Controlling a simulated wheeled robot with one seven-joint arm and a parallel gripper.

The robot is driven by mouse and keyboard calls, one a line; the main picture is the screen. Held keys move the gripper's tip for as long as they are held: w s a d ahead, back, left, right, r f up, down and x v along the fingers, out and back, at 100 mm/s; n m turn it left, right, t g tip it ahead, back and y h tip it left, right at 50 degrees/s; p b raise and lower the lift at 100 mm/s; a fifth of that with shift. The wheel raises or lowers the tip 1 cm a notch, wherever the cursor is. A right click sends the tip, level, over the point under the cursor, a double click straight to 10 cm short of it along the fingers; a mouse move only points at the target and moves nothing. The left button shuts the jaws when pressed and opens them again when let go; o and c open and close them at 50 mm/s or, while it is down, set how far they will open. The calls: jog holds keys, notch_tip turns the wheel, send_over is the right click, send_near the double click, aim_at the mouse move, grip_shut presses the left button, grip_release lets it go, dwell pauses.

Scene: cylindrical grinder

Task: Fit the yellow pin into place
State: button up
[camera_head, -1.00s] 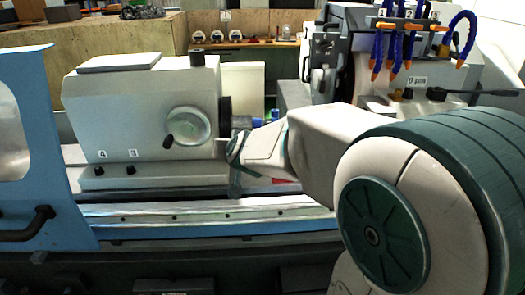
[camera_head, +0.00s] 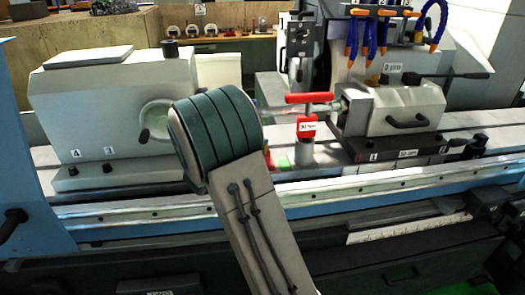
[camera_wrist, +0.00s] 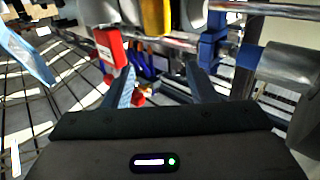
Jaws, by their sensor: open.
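In the wrist view a yellow part (camera_wrist: 156,16), likely the pin, shows at the top edge between pale grey bodies. Its upper end is cut off, and I cannot tell what it is seated in. My gripper (camera_wrist: 162,72) is open, with its two dark fingers apart below the yellow part and nothing clearly held between them. In the head view my own arm hides the gripper, and I cannot make out the yellow pin there.
A red block (camera_wrist: 109,46) and a blue clamp (camera_wrist: 212,45) flank the fingers in the wrist view. In the head view a red handle (camera_head: 309,98) stands right of my arm, near the white workhead (camera_head: 405,108). The tailstock (camera_head: 95,105) is at left.

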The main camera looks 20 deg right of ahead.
notch_tip(320, 180, down, 3)
jog(key=shift+f, duration=0.15)
jog(key=shift+w+d+f, duration=0.1)
jog(key=shift+f, duration=0.15)
jog(key=shift+p+x, duration=1)
jog(key=shift+x, duration=2.6)
grip_shut()
